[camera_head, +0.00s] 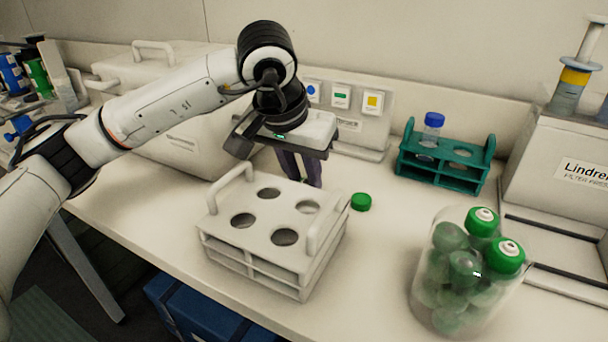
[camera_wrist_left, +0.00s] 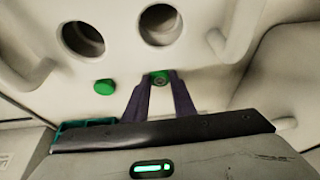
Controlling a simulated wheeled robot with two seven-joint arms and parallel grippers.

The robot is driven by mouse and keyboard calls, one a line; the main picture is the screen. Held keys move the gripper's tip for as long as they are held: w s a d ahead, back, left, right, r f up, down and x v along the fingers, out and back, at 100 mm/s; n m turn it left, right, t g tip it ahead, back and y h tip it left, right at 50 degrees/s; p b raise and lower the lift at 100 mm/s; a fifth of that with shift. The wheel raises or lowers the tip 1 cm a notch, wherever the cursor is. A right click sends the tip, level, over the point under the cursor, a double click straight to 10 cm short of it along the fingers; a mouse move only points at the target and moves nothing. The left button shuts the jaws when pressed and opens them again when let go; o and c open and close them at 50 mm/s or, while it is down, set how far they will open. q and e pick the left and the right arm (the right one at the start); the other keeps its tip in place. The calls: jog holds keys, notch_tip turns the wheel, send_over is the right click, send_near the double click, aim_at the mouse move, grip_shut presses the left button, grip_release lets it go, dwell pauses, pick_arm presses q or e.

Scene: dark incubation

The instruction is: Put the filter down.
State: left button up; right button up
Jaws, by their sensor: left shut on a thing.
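My left gripper (camera_head: 308,183) is behind the white rack, pointing down at the bench. It also shows in the left wrist view (camera_wrist_left: 160,80), where its dark fingers are shut on a small green piece with a grey round centre (camera_wrist_left: 160,77), which I take for the filter. In the head view the fingers and rack mostly hide this piece. I cannot tell whether it touches the bench. A green disc (camera_head: 361,201) lies on the bench to the right of the gripper, and shows in the left wrist view (camera_wrist_left: 105,87). My right gripper is out of view.
The white rack (camera_head: 275,250) with round holes and raised handles stands close in front. A clear jar (camera_head: 440,285) with green-capped pieces is at right. A teal rack (camera_head: 440,177) holds a blue-capped bottle (camera_head: 432,127). A labelled white machine (camera_head: 560,165) stands far right. Bench between them is clear.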

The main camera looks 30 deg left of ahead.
pick_arm(q)
jog(key=shift+f, duration=0.15)
jog(key=o, duration=1)
